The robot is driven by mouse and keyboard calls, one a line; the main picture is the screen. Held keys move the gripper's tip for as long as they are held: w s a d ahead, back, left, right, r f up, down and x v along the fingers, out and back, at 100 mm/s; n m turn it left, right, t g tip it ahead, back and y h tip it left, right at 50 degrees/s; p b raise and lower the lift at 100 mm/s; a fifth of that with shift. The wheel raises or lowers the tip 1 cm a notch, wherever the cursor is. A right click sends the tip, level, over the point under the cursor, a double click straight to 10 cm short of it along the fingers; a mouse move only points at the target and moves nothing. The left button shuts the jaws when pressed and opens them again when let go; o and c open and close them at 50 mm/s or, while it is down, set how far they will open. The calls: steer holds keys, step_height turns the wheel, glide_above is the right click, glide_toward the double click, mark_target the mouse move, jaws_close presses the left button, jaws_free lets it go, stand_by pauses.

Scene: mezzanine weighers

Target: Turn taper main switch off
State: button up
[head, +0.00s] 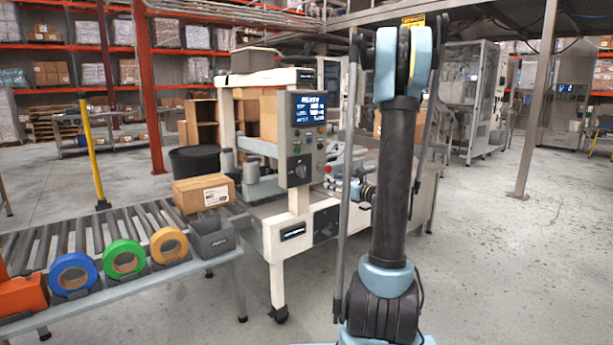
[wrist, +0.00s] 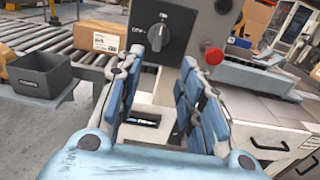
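The taper (head: 300,215) is a white-framed machine at the end of a roller conveyor. Its grey control panel (head: 297,140) has a lit screen (head: 309,109) that seems to read READY. A black rotary switch (head: 301,171) sits low on the panel. It also shows in the wrist view (wrist: 157,37), upper middle, on a dark plate with small white lettering; I cannot tell its setting for sure. My gripper (wrist: 162,66) is open and empty, its blue-padded fingers spread below and in front of the switch, apparently not touching it. In the head view I cannot make out my gripper clearly.
A red button (wrist: 214,56) sits right of the switch. A carton (head: 203,194) lies on the conveyor (head: 95,233). A grey bin (head: 212,236) and tape rolls (head: 124,259) sit along its front shelf. A second black knob (head: 325,228) is on the lower frame. Floor at right is clear.

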mark_target(305, 171)
steer(key=x, duration=1.7)
jaws_close()
